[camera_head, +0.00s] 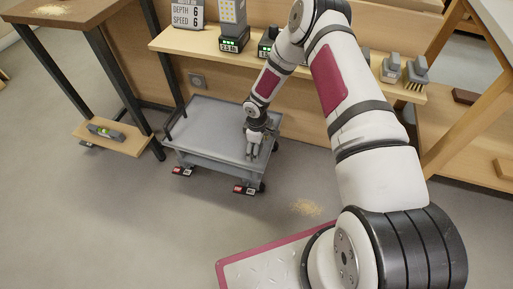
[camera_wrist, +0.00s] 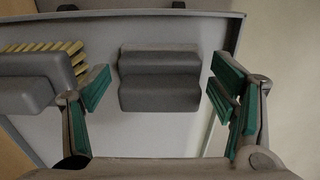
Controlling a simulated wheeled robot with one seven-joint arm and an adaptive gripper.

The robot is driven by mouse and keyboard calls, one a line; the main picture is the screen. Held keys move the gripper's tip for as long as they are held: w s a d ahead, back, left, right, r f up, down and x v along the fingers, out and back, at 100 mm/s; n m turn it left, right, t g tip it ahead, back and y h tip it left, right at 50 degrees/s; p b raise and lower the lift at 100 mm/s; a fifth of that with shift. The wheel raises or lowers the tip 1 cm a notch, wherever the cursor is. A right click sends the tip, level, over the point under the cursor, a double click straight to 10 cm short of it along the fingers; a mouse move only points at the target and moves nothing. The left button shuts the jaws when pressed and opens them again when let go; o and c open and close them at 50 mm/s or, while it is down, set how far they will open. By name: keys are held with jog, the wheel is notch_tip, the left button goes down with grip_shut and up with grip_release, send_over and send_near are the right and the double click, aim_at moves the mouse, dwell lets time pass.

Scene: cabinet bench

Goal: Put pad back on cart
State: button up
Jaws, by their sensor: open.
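The cart (camera_head: 205,121) is a low grey tray on wheels, in front of the bench. My gripper (camera_head: 254,153) is low over the right part of the cart top. In the wrist view its teal-padded fingers (camera_wrist: 160,92) are open. A dark grey ridged block (camera_wrist: 160,80), which looks like the pad, shows between the fingers, with gaps on both sides, against a light grey rimmed surface (camera_wrist: 140,130). I cannot tell its height from this view. In the head view my gripper makes it hard to make out.
A grey brush-like thing with pale bristles (camera_wrist: 45,47) shows beside the left finger. The wooden shelf (camera_head: 215,43) behind the cart bears several tools, including a brush (camera_head: 417,71) at right. Red-and-black blocks (camera_head: 246,189) sit by the cart wheels. Floor in front is mostly clear.

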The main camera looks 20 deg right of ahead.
jog(key=shift+r, duration=0.1)
notch_tip(320, 180, up, 12)
jog(key=p, duration=0.4)
notch_tip(320, 180, up, 7)
jog(key=h, duration=0.1)
send_over(261, 147)
jog(key=s+d+r+m+h, duration=0.15)
jog(key=s+r, duration=0.25)
jog(key=r, duration=0.5)
jog(key=s+d+r+m, duration=0.1)
jog(key=s+r+m, duration=0.15)
jog(key=r, duration=0.55)
jog(key=s+d+r+m+h, duration=0.1)
jog(key=s+r, duration=0.3)
jog(key=r, duration=0.5)
jog(key=s+a+r+m, duration=0.1)
jog(key=s+r+m, duration=0.1)
jog(key=s+r, duration=0.45)
jog(key=s+a+r+m, duration=0.1)
jog(key=s+r, duration=0.2)
jog(key=s, duration=0.6)
jog(key=s+a+m+y, duration=0.1)
jog(key=s+a, duration=0.1)
jog(key=s, duration=0.5)
jog(key=s+a+m+y, duration=0.1)
jog(key=s+m+y, duration=0.1)
jog(key=s, duration=0.6)
jog(key=shift+a+r, duration=0.35)
jog(key=shift+r, duration=0.05)
